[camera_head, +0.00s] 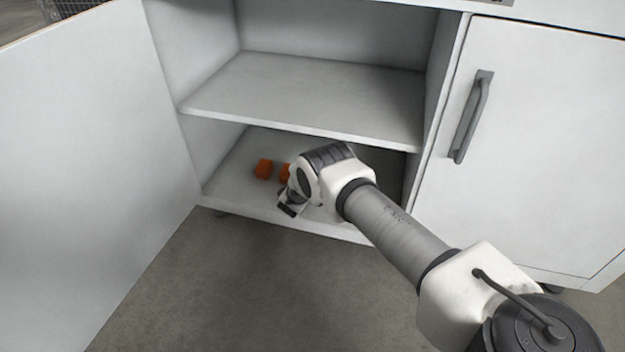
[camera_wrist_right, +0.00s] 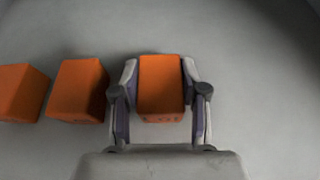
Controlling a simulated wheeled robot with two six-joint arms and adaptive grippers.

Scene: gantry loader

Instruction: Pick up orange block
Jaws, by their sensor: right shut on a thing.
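An orange block (camera_wrist_right: 161,84) sits between the two fingers of my right gripper (camera_wrist_right: 160,100), which is shut on it in the right wrist view. Two more orange blocks stand to its left in that view, a near one (camera_wrist_right: 78,90) and one cut by the left edge (camera_wrist_right: 20,92). In the head view one orange block (camera_head: 264,168) shows on the cabinet's lower shelf, and part of another (camera_head: 285,173) shows beside my right wrist. My right gripper (camera_head: 287,207) reaches into the lower compartment, its fingertips mostly hidden there. My left gripper is not in view.
The lower shelf (camera_head: 225,185) has free room left of the blocks. The middle shelf (camera_head: 310,95) above is empty and overhangs my wrist. An open door (camera_head: 85,160) stands at the left; a closed door with a handle (camera_head: 470,117) is at the right.

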